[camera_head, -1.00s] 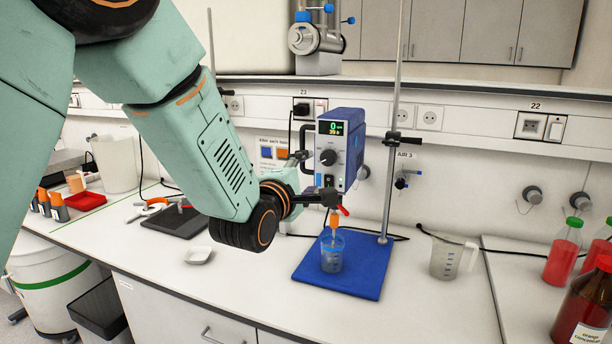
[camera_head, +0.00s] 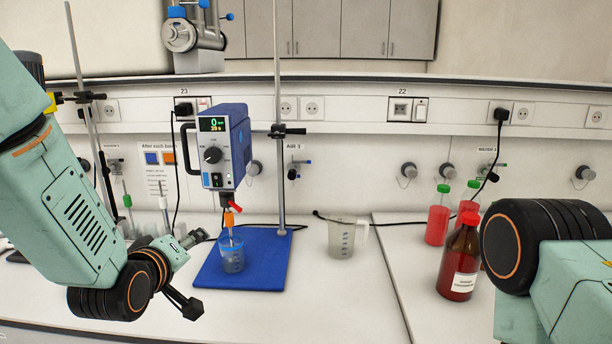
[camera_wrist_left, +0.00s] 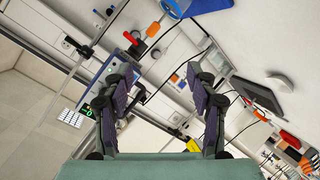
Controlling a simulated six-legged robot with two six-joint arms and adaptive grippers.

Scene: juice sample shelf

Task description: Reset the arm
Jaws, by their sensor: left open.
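My left gripper (camera_head: 192,274) is at the lower left in the head view, left of the blue mat (camera_head: 262,276). Its two dark fingers are spread with nothing between them in the left wrist view (camera_wrist_left: 164,82). The overhead stirrer (camera_head: 226,146) stands above the mat, its display lit. Its shaft with an orange part (camera_head: 229,218) reaches down into a small blue-tinted beaker (camera_head: 232,256) on the mat. My right arm shows at the right edge; its gripper is outside the view.
A clear measuring jug (camera_head: 341,240) stands right of the mat. A dark red bottle (camera_head: 459,264) and red bottles with green caps (camera_head: 438,222) stand farther right, near my right arm. A metal stand rod (camera_head: 279,140) rises from the mat. The front middle of the bench is clear.

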